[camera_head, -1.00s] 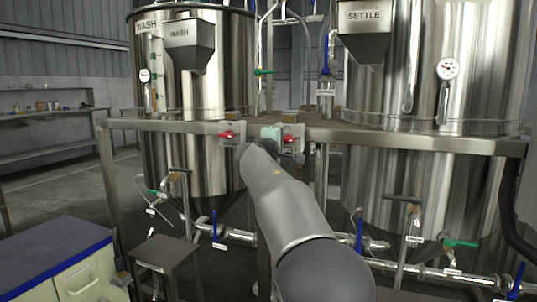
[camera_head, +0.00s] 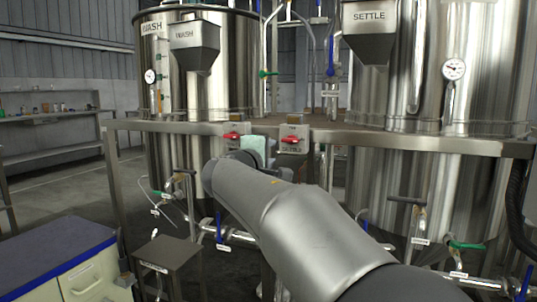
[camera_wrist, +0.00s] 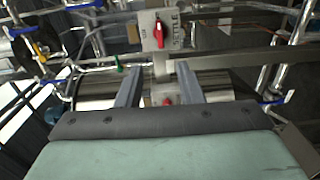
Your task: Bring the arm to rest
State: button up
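My arm (camera_head: 290,225) reaches from the lower right of the head view toward the rail between the two tanks. My gripper (camera_wrist: 157,78) shows in the wrist view with its two grey fingers apart and nothing held between them. In the head view the fingers are hidden; only a pale green part of my wrist shows beyond the arm's end. Beyond the fingers is the SETTLE switch plate with its red handle (camera_wrist: 158,32). Another red handle (camera_wrist: 167,100) shows through the gap between the fingers; I cannot tell whether anything touches.
The WASH tank (camera_head: 170,110) stands left and the SETTLE tank (camera_head: 480,100) right, behind a steel rail (camera_head: 420,142). The red WASH switch (camera_head: 232,136) and SETTLE switch (camera_head: 291,140) sit on it. Pipes and valves run below. A blue-topped cabinet (camera_head: 50,255) is lower left.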

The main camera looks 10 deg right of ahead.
jog(key=s+d+f+m+g+y+p, duration=0.1)
jog(key=s+d+m+g+p, duration=0.3)
jog(key=s+p, duration=0.45)
jog(key=s+d+m+g+y+p, duration=0.1)
jog(key=s+d+g+p, duration=0.5)
jog(key=p, duration=0.5)
jog(key=s+a+m+g+y+p, duration=0.3)
jog(key=s+m+g+y+p, duration=0.2)
jog(key=s+p, duration=1.3)
jog(key=s+m+y, duration=0.1)
jog(key=s, duration=0.5)
jog(key=shift+s+r+m+y+p, duration=0.3)
jog(key=shift+s+r+m+p, duration=0.05)
jog(key=shift+s+m, duration=0.05)
